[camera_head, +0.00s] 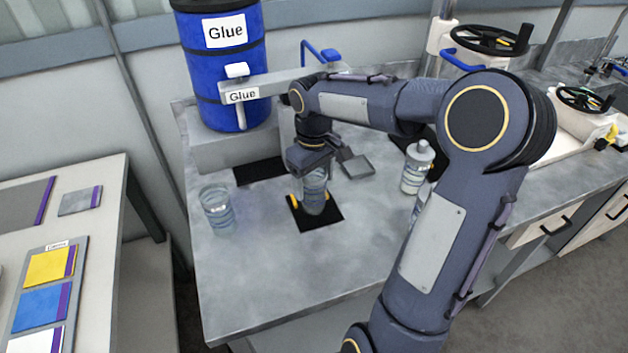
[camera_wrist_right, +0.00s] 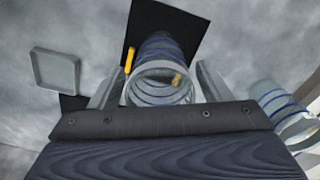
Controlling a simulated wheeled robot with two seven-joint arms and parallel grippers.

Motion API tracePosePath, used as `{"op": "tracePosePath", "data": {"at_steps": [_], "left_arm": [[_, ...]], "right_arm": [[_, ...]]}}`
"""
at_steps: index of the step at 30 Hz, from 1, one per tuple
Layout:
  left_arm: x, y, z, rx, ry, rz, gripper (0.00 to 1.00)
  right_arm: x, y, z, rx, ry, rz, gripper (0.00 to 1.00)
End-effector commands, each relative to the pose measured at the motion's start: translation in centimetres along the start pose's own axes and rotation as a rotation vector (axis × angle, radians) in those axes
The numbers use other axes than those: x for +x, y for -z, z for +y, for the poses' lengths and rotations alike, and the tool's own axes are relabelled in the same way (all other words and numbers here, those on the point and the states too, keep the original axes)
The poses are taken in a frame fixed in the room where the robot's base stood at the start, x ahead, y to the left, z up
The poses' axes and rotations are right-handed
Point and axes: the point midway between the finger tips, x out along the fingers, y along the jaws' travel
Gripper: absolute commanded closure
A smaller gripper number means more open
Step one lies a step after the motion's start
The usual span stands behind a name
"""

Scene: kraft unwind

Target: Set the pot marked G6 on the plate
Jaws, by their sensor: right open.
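A clear pot with blue bands (camera_head: 314,192) stands upright on a black square plate (camera_head: 324,222) with yellow marks on the bench. No G6 marking is legible on it. My right gripper (camera_head: 313,172) is open, pointing down around the pot's upper part. In the right wrist view the pot's open rim (camera_wrist_right: 162,88) lies between the two fingers (camera_wrist_right: 160,85), and the plate (camera_wrist_right: 150,22) shows beneath it. I cannot tell whether a finger touches the pot. My left gripper is not in view.
A similar clear pot (camera_head: 217,209) stands left of the plate. A lidded bottle (camera_head: 417,166) stands to the right, with another vessel partly behind my arm. A grey tray (camera_head: 358,166), a blue Glue drum (camera_head: 222,70) and its spout are behind. The bench front is clear.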

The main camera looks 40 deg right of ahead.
Motion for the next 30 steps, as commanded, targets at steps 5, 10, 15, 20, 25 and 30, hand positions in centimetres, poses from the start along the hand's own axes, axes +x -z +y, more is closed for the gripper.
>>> {"op": "tracePosePath", "data": {"at_steps": [5, 10, 15, 20, 25, 30], "left_arm": [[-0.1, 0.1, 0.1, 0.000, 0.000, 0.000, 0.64], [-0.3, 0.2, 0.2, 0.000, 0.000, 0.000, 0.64], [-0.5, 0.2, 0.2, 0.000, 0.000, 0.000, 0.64], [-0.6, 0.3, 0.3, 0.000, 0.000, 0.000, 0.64], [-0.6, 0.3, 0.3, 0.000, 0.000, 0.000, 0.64], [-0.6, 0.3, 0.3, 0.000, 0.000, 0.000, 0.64]], "right_arm": [[-3.6, 0.1, 0.0, 0.000, -0.001, 0.008, 0.28], [-7.3, 0.1, 0.0, -0.001, -0.001, 0.006, 0.28], [-10.0, 0.1, 0.0, -0.002, 0.000, 0.005, 0.28], [-11.2, 0.0, 0.0, -0.001, 0.001, 0.002, 0.28], [-11.5, -0.8, -0.7, -0.001, 0.000, 0.019, 0.28], [-10.9, -5.4, -4.9, 0.020, 0.033, 0.140, 0.28]]}}
